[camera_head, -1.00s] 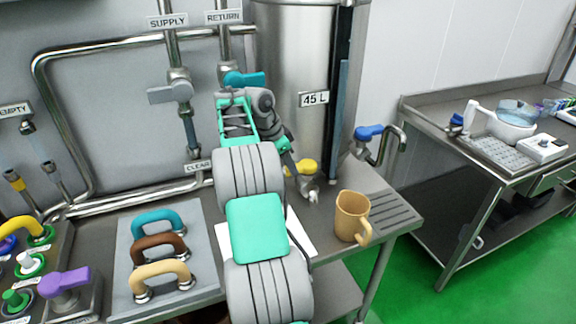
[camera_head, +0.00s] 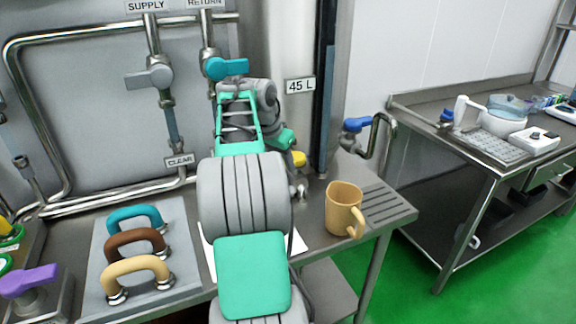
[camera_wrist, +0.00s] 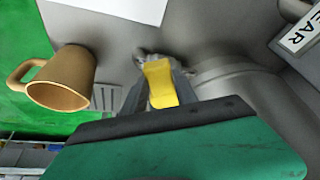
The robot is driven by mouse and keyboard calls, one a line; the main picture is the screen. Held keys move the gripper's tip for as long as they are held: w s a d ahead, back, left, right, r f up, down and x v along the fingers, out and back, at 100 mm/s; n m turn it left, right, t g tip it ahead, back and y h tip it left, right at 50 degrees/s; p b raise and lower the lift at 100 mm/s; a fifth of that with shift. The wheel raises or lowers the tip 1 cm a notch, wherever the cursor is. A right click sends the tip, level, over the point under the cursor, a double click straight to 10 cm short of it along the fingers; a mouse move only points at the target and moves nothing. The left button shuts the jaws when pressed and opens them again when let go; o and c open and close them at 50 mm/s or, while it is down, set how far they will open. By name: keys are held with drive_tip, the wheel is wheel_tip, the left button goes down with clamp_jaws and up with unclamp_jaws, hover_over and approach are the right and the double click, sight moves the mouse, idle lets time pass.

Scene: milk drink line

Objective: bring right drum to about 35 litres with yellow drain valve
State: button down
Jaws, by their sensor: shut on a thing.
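I cannot read a level on the strip. My gripper (camera_wrist: 158,92) is shut on this handle. Its fingertips are hidden by my arm in the head view.
A tan mug (camera_head: 344,209) stands right of the valve near a slotted drain area (camera_head: 388,206). A blue-handled tap (camera_head: 357,125) is behind it. A teal valve (camera_head: 224,68) and a grey valve (camera_head: 148,77) sit on the pipes. Arched handles (camera_head: 136,243) stand at left.

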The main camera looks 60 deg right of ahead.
idle(0.4)
drive_tip(key=c, duration=1)
unclamp_jaws()
drive_tip(key=shift+o, duration=0.2)
drive_tip(key=p+v, duration=0.2)
drive_tip(key=v, duration=0.5)
drive_tip(key=shift+a+r+p, duration=0.2)
drive_tip(key=shift+r+p, duration=0.15)
